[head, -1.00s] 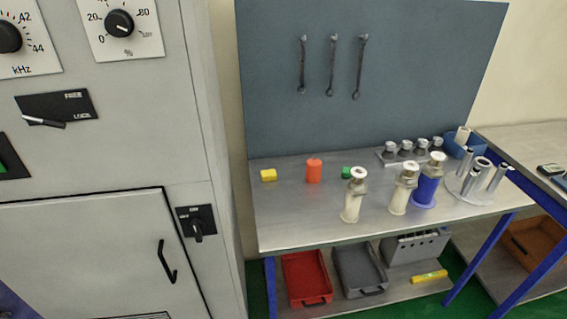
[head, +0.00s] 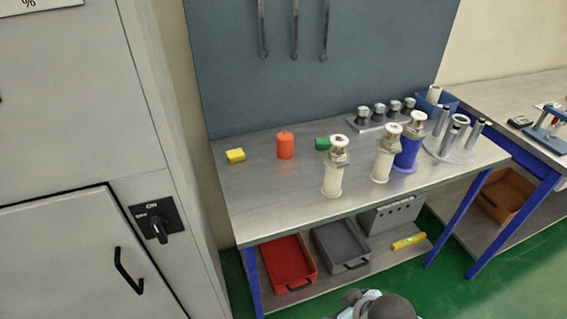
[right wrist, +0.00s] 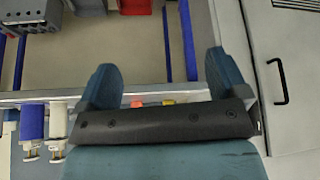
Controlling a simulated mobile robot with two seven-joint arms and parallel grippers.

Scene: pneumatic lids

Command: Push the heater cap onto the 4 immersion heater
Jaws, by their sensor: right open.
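Two white cylinders with metal fittings on top, one nearer the left (head: 334,178) and one nearer the middle (head: 384,163), stand upright on the metal bench. A blue cylinder (head: 408,151) with a similar metal top stands beside them. I cannot tell which part is the heater cap or the immersion heater. The blue cylinder (right wrist: 32,122) and a white one (right wrist: 58,118) also show in the right wrist view. My right gripper (right wrist: 160,80) is open, with nothing between its fingers, apart from the cylinders. My left gripper is not in view.
Red (head: 290,263) and grey (head: 341,246) trays sit below. A cabinet is left.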

